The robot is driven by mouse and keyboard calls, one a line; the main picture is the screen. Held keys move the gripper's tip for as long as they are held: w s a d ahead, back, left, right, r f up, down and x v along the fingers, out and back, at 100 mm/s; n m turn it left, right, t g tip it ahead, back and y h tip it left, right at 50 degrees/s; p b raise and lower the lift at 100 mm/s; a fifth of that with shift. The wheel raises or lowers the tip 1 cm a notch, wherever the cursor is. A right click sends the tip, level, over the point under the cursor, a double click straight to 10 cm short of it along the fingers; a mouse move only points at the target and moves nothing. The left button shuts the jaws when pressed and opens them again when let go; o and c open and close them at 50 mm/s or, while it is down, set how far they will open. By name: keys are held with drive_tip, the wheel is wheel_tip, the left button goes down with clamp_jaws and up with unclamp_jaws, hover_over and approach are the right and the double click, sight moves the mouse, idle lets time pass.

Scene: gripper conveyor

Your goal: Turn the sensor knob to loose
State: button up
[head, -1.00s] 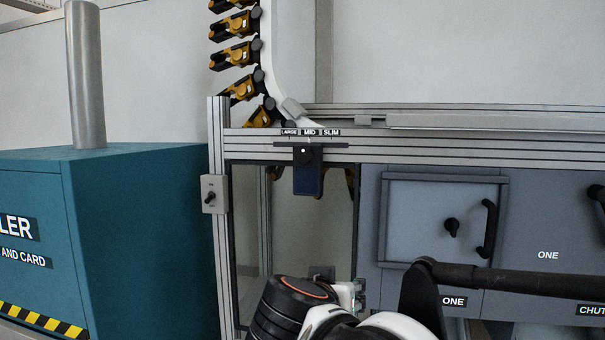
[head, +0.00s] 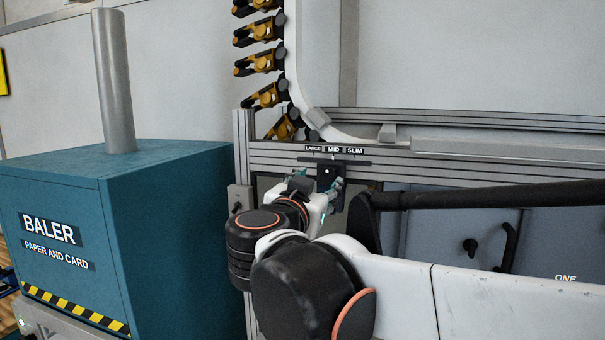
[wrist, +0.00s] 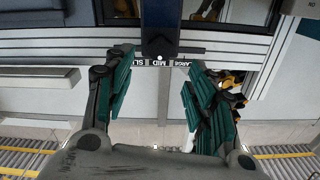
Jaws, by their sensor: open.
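No knob can be read as "sensor" or "loose" in these views. A small grey box with a dark knob or lever (head: 239,198) sits on the left frame post, its lettering too small to read. A dark sliding block (head: 328,175) with a white dot stands under the MID mark of a LARGE / MID / SLIM scale (head: 334,149). It shows at the top of the wrist view (wrist: 160,38). My gripper (head: 322,187) is open, its fingers on either side of the block's lower part; the wrist view (wrist: 158,62) shows them apart. Whether they touch it cannot be told.
A teal baler (head: 165,230) stands at the left, close to the frame post. A curved white rail (head: 293,70) with several yellow-black clips hangs above. Grey rails (head: 450,150) cross the frame, and grey cabinet doors (head: 440,230) with dark knobs and handles lie at the right.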

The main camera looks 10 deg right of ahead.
sight(327, 176)
drive_tip(key=p+x, duration=0.1)
drive_tip(key=x, duration=0.7)
drive_tip(key=shift+w+d+f, duration=0.1)
drive_tip(key=shift+w, duration=0.05)
drive_tip(key=c, duration=1.1)
